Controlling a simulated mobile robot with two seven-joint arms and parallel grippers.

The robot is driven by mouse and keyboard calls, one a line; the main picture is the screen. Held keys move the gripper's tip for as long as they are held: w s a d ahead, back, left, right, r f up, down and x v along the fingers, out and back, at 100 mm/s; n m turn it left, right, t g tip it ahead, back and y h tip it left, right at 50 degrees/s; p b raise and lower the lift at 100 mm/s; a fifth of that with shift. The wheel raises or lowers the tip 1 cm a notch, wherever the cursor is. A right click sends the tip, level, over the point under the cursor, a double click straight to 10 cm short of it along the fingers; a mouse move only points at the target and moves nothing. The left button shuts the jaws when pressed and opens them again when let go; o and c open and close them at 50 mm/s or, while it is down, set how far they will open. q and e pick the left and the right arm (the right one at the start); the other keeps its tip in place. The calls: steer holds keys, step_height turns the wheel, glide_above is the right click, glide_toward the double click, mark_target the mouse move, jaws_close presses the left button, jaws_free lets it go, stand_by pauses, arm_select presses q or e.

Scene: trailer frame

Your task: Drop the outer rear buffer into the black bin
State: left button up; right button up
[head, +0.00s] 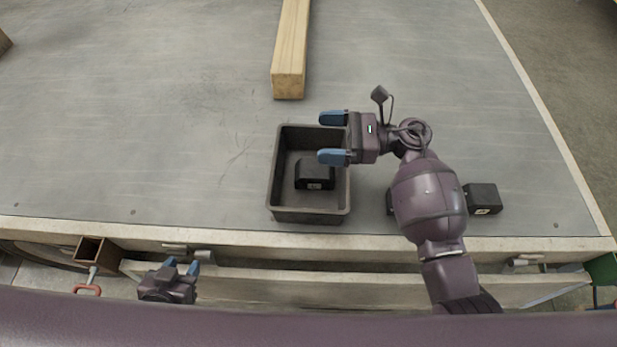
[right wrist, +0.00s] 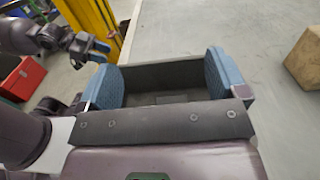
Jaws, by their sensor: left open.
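The black bin (head: 311,215) stands on the grey deck near its front edge. One black block-shaped buffer (head: 315,176) lies inside it on the floor of the bin. My right gripper (head: 326,137) is open and empty above the bin's far right part, its blue fingers apart. In the right wrist view the bin (right wrist: 175,75) shows between the open fingers. A second black buffer (head: 481,198) sits on the deck right of my right arm. Another dark block (head: 390,202) is mostly hidden behind that arm. My left gripper (head: 183,267) is open, low in front of the deck edge.
A wooden beam (head: 290,50) lies on the deck beyond the bin. The deck left of the bin (head: 130,130) is clear. A pale front rail (head: 350,240) runs along the deck edge. A red box (right wrist: 20,78) and a yellow post (right wrist: 92,28) show in the right wrist view.

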steer(key=d, duration=1.1)
steer(key=shift+b, duration=0.45)
